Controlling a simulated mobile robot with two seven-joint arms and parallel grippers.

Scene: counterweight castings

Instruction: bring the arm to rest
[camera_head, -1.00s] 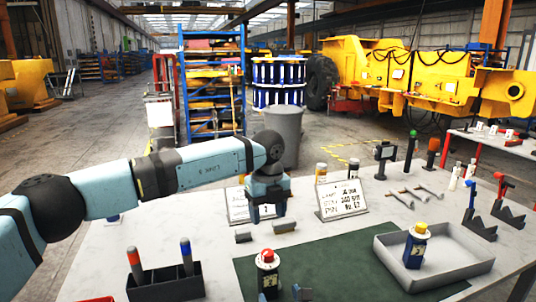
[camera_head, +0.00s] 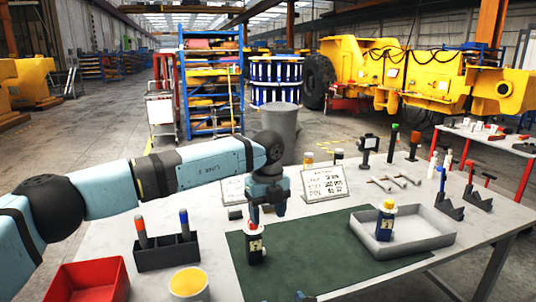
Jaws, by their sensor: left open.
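My left arm comes in from the left with pale blue links. My left gripper (camera_head: 268,214) points down over the table and is open, with nothing seen between its fingers. A dark bottle with a red cap (camera_head: 254,248) stands upright on the green mat (camera_head: 310,262). In the picture the gripper's fingers come down close to the red cap; I cannot tell whether they touch. The grey-white table (camera_head: 215,262) lies under the arm. A small dark piece shows at the bottom edge; I cannot tell what it is. My right gripper is not seen.
A yellow-capped bottle (camera_head: 386,222) stands in a grey tray (camera_head: 437,240). A black holder (camera_head: 166,252) has two markers. A red bin (camera_head: 92,284) and a yellow-topped tub (camera_head: 189,284) are at front left. A sign (camera_head: 325,184) stands behind the gripper.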

